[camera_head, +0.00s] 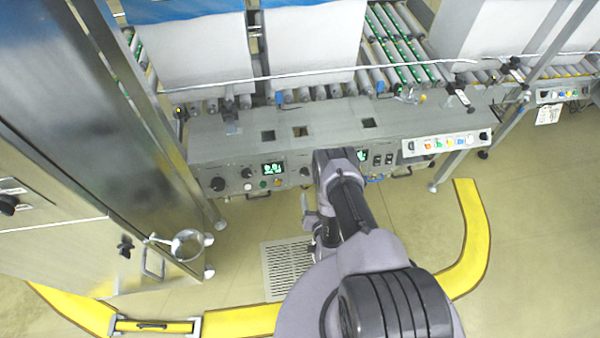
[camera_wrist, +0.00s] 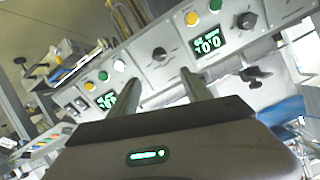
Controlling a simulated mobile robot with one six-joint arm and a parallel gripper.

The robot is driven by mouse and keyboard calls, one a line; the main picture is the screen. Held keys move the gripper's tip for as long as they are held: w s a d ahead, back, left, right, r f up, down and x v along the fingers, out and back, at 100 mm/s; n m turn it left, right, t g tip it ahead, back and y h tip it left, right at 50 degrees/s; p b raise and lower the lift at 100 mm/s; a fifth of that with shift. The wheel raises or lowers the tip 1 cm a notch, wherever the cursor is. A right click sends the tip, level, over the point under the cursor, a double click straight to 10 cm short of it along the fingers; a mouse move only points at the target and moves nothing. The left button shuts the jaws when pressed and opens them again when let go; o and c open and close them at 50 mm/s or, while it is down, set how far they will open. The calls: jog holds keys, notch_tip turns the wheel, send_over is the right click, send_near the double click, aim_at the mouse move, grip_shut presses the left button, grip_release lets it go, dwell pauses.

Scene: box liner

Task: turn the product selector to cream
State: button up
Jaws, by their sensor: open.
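A black rotary knob (camera_wrist: 158,53) on the grey control panel (camera_wrist: 172,33) stands between and beyond my open fingertips in the wrist view. It also shows in the head view (camera_head: 305,171), just left of my wrist. Its labels are too small to read, so I cannot confirm that it is the product selector or which setting it points to. My gripper (camera_wrist: 160,77) is open and empty, with a finger on either side of the line to this knob and no visible contact. In the head view my arm hides the fingertips and part of the panel.
Another black knob (camera_wrist: 247,20) sits beyond a green display (camera_wrist: 207,43). A conveyor (camera_head: 405,50) lies behind the panel; a steel cabinet (camera_head: 90,130) stands left. Floor is open at right.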

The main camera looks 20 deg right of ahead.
aim_at(305, 175)
jog(key=b+x, duration=1.1)
jog(key=x, duration=0.3)
jog(key=shift+w+f, duration=0.25)
jog(key=shift+f, duration=0.05)
jog(key=shift+c, duration=0.5)
grip_shut()
